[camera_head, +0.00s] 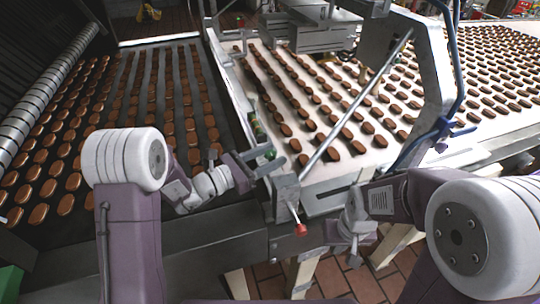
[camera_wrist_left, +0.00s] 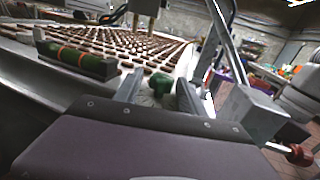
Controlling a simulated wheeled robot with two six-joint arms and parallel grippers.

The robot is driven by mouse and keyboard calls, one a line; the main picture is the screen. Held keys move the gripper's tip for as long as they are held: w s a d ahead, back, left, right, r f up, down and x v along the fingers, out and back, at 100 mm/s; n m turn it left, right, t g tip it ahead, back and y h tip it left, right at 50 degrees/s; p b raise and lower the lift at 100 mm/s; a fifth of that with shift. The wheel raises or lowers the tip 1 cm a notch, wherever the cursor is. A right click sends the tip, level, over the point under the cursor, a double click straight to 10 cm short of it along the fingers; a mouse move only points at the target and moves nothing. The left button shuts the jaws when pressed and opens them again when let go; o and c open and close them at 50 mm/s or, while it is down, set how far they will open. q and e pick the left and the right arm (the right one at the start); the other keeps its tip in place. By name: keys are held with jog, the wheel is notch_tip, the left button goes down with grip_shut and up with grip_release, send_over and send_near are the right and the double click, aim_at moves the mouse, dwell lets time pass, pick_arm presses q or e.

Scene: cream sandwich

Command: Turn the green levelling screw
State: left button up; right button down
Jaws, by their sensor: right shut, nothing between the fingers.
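The green levelling screw (camera_wrist_left: 187,96) shows as a small green knob in the left wrist view, just ahead of my left gripper and between its two spread fingers, nearer the right one. In the head view a small green spot (camera_head: 270,153) shows by the fingertips, partly hidden. My left gripper (camera_head: 268,162) is open at the edge between the two conveyors; its fingers also show in the left wrist view (camera_wrist_left: 165,90). I cannot tell whether they touch the screw. My right gripper (camera_head: 354,250) is shut and empty, pointing down beside the machine's front.
A green spirit level (camera_wrist_left: 77,60) in a dark housing lies left of the screw. A red-tipped lever (camera_head: 301,230) hangs at the front. A metal bracket (camera_head: 425,80) rises over the pale conveyor (camera_head: 345,170) of sandwich biscuits. A dark conveyor (camera_head: 225,120) lies left.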

pick_arm(q)
grip_shut()
jog(key=shift+r+m+g+h, duration=0.1)
jog(key=shift+m+g+h, duration=0.2)
jog(key=shift+g, duration=0.1)
jog(key=m+g+h, duration=0.1)
jog(key=g, duration=0.1)
jog(key=shift+m+g+p, duration=0.3)
jog(key=shift+m+p, duration=0.05)
jog(key=shift+m, duration=0.05)
jog(key=m+g+h+p, duration=0.1)
jog(key=m+g, duration=0.3)
jog(key=g, duration=0.2)
jog(key=shift+g, duration=0.4)
jog(key=m+g, duration=0.2)
jog(key=g, duration=0.1)
jog(key=shift+m+p, duration=0.3)
jog(key=shift+m+g+y, duration=0.3)
jog(key=shift+m+g, duration=0.5)
jog(key=shift+g, duration=0.6)
jog(key=shift+r+m+g, duration=0.1)
jog(key=shift+m+g, duration=0.2)
jog(key=shift+g, duration=0.1)
